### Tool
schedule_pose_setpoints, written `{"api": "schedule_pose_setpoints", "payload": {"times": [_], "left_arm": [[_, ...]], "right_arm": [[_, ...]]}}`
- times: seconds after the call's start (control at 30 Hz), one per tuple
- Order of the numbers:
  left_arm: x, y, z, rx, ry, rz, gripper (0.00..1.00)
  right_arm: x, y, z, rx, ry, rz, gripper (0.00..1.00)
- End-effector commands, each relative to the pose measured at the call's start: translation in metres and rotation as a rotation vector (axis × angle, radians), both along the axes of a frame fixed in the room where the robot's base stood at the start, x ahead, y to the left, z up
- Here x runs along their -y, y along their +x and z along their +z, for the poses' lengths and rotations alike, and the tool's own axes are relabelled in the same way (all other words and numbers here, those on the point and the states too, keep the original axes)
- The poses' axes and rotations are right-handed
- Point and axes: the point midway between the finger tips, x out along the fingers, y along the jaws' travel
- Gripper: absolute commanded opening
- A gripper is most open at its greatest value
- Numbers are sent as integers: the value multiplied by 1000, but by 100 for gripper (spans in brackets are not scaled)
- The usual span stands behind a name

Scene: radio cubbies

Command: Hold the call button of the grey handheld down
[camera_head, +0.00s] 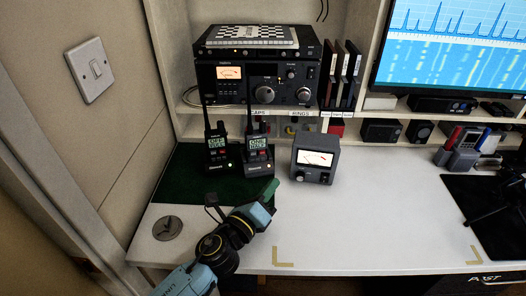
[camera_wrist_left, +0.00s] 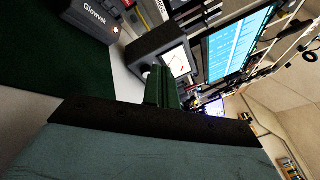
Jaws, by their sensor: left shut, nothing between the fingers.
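Two handheld radios with lit displays stand upright in chargers on a green mat in the head view: a left one (camera_head: 217,152) and a right one (camera_head: 257,155). Both look dark, and I cannot tell which is the grey one. Their call buttons are too small to make out. My left gripper (camera_head: 269,190) is shut and empty, in front of the right handheld and apart from it. In the left wrist view its green fingers (camera_wrist_left: 163,88) are together, and a dark charger base (camera_wrist_left: 88,18) shows at upper left.
A meter box (camera_head: 315,160) stands just right of the handhelds; it also shows in the left wrist view (camera_wrist_left: 152,52). A large radio (camera_head: 258,82) sits on the shelf behind. A round disc (camera_head: 167,228) lies at the front left. The white desk is clear at front centre.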

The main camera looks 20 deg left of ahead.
Motion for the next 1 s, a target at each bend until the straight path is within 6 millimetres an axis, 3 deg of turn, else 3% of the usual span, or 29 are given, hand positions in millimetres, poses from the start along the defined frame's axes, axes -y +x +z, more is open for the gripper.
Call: {"api": "schedule_pose_setpoints", "payload": {"times": [0.17, 0.7, 1.0], "left_arm": [[-5, 8, 0, 0, 1, 0, 0], [-40, 67, 0, 1, 2, -1, 0], [-46, 76, 0, 0, 0, 0, 0]], "right_arm": [[0, 0, 0, 0, 0, 0, 38], [-3, 6, 7, 6, 2, -1, 38], [-4, 9, 14, 11, 3, -4, 38]]}}
